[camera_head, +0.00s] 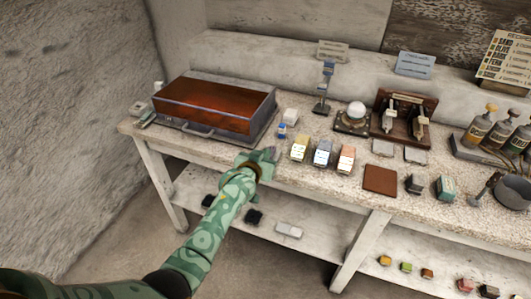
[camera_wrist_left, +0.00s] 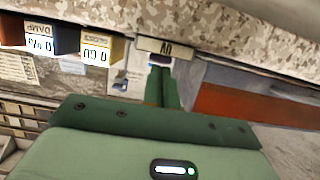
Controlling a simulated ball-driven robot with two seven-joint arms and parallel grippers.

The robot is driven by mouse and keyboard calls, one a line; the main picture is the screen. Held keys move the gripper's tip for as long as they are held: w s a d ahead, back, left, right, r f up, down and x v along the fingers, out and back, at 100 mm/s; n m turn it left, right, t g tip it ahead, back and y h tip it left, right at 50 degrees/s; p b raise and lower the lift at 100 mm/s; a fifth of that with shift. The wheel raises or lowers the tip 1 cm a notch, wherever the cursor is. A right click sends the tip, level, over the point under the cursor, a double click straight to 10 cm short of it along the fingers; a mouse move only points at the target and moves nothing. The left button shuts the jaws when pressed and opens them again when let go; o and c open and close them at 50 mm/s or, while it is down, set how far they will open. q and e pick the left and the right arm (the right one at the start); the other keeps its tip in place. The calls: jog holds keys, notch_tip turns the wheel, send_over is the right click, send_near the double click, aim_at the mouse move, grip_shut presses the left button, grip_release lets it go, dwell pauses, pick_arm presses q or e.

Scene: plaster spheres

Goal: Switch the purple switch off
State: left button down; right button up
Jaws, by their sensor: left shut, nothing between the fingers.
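A small purple patch, likely the purple switch (camera_head: 274,150), shows at the front edge of the bench, right at the tip of my left gripper (camera_head: 263,158). In the left wrist view, my left gripper (camera_wrist_left: 161,75) has its green fingers together and empty. Their tips point at a pale purplish part (camera_wrist_left: 160,61) under a small plate lettered UV (camera_wrist_left: 168,47), which appears upside down. The fingertips cover much of the switch, so its position and any contact cannot be told. My right gripper is not in view.
The floor in front is clear.

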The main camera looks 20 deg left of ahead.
pick_arm(q)
notch_tip(320, 180, up, 4)
jog(key=p, duration=0.4)
jog(key=shift+s+a+r, duration=0.1)
jog(key=shift+s, duration=0.05)
jog(key=s+p, duration=0.3)
jog(key=s, duration=0.7)
jog(key=shift+s+r, duration=0.15)
jog(key=shift+r, duration=0.05)
jog(key=shift+a, duration=0.1)
jog(key=s+f+m+g, duration=0.1)
jog(key=s+f+g, duration=0.2)
jog(key=s+f, duration=0.8)
jog(key=s+f+m+g, duration=0.1)
jog(key=s+f+g, duration=0.45)
jog(key=f, duration=0.85)
jog(key=s+a+f+g, duration=0.1)
jog(key=s+f, duration=0.3)
jog(key=s, duration=0.8)
jog(key=s+a+f+m+g, duration=0.1)
jog(key=s+f, duration=0.3)
jog(key=s, duration=0.8)
jog(key=s+f+g, duration=0.3)
jog(key=s+f, duration=0.1)
jog(key=s, duration=0.8)
jog(key=shift+s+a+y, duration=0.3)
jog(key=shift+a, duration=0.1)
